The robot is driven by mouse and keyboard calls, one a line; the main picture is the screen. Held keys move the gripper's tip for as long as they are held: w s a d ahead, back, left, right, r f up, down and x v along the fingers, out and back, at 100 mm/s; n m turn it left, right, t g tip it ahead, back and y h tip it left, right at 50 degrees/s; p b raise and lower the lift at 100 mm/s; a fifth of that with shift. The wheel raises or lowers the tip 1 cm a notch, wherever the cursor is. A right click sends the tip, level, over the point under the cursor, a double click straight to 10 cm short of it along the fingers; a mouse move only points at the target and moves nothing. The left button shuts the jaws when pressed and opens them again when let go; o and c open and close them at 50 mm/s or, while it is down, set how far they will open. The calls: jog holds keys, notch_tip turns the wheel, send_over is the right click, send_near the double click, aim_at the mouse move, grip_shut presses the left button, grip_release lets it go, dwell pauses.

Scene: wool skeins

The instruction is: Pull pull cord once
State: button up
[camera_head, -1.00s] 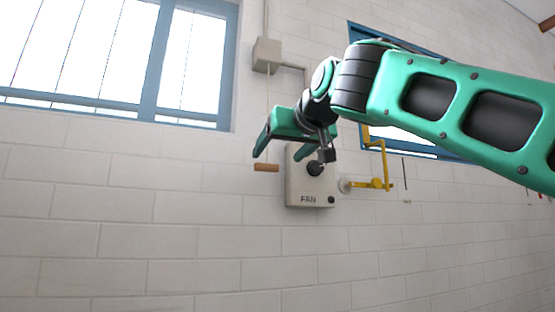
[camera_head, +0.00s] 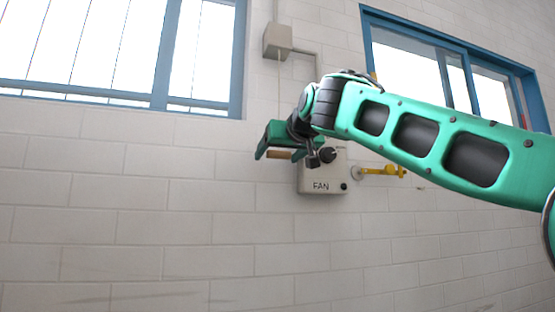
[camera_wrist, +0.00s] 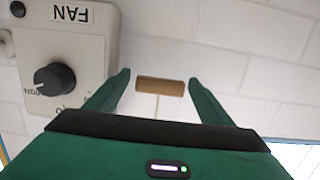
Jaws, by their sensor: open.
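The pull cord (camera_head: 279,90) hangs from a grey box (camera_head: 277,42) on the wall and ends in a short wooden handle (camera_head: 279,155). My gripper (camera_head: 278,157) is at the height of the handle and partly covers it. In the wrist view, which shows the wall upside down, the wooden handle (camera_wrist: 160,86) lies crosswise between the tips of my open gripper (camera_wrist: 158,78). Small gaps show between the handle's ends and the fingers. A short stretch of cord runs from it toward the palm.
A beige FAN box (camera_head: 322,180) with a black knob (camera_wrist: 55,79) is on the wall just right of the handle in the head view. A yellow lever or pipe (camera_head: 378,170) is further right. Blue-framed windows (camera_head: 160,60) are above. The wall at lower left is clear.

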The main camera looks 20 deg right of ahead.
jog(key=c, duration=1.1)
jog(key=shift+f, duration=0.25)
dwell(1.1)
jog(key=o, duration=1.1)
